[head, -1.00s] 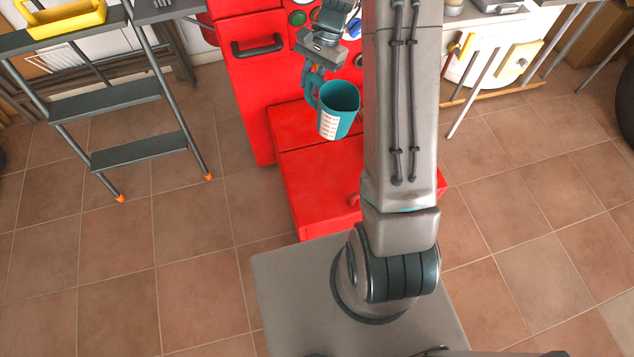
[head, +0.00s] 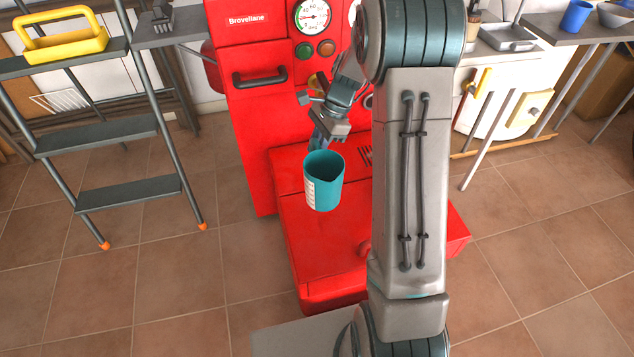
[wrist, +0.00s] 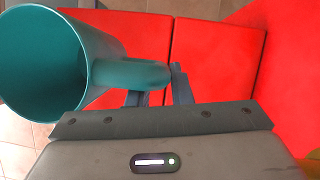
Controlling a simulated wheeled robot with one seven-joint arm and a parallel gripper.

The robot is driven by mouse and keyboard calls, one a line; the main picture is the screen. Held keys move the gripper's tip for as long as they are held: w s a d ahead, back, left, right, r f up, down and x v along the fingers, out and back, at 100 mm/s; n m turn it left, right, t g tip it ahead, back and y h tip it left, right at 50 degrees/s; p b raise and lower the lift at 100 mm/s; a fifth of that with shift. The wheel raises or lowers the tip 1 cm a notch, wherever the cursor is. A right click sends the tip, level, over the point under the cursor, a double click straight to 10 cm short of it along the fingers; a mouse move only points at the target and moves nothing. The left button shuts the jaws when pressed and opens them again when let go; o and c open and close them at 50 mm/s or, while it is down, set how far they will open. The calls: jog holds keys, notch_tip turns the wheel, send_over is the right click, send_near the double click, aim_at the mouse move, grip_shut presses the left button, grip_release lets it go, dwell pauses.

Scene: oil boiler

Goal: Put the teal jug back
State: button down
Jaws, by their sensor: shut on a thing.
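The teal jug (head: 324,184) is held in the air in front of the red boiler, above its low red front section. A white label with markings shows on its left side in the head view. My gripper (head: 320,142) is behind the jug, shut on its handle. In the wrist view the jug (wrist: 50,60) is at the upper left, its open mouth facing the camera. My gripper's fingers (wrist: 158,88) close on the handle there. The inside of the jug that shows looks empty.
The red boiler (head: 250,130) stands behind, with a black handle and a gauge. A stepladder with a yellow tray (head: 62,42) is at left. A blue cup (head: 577,16) and a bowl (head: 615,14) stand on a right-hand table. Tiled floor is clear at left and lower right.

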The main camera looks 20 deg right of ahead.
notch_tip(320, 180, down, 9)
jog(key=b, duration=0.3)
jog(key=shift+f, duration=0.2)
jog(key=c, duration=1.3)
grip_release()
